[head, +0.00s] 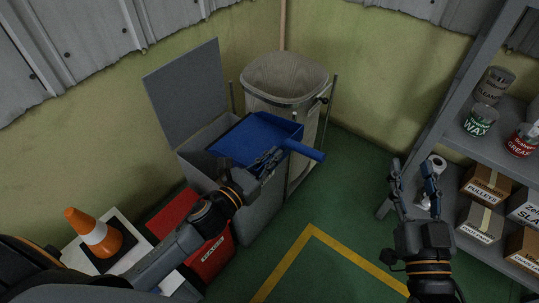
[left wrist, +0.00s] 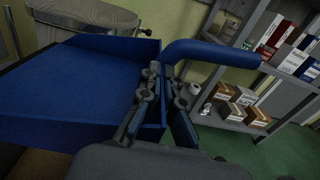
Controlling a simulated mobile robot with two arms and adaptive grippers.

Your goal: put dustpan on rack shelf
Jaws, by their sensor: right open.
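The blue dustpan (head: 252,137) is over the open grey bin, its blue handle (head: 305,151) pointing right. In the left wrist view the dustpan (left wrist: 75,88) fills the left side, and its handle (left wrist: 212,52) reaches right. My left gripper (head: 268,160) is shut on the dustpan's wall beside the handle; the wall shows between the fingers (left wrist: 167,100). The grey rack (head: 443,118) stands at the right with its shelves. My right gripper (head: 415,172) is open and empty in front of the rack's left side.
The grey bin (head: 190,150) has its lid raised. A beige bin (head: 285,78) stands behind. A red box (head: 212,258) and an orange cone (head: 94,232) are at lower left. The shelves hold cans (head: 480,120) and cardboard boxes (head: 487,185). Green floor between is clear.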

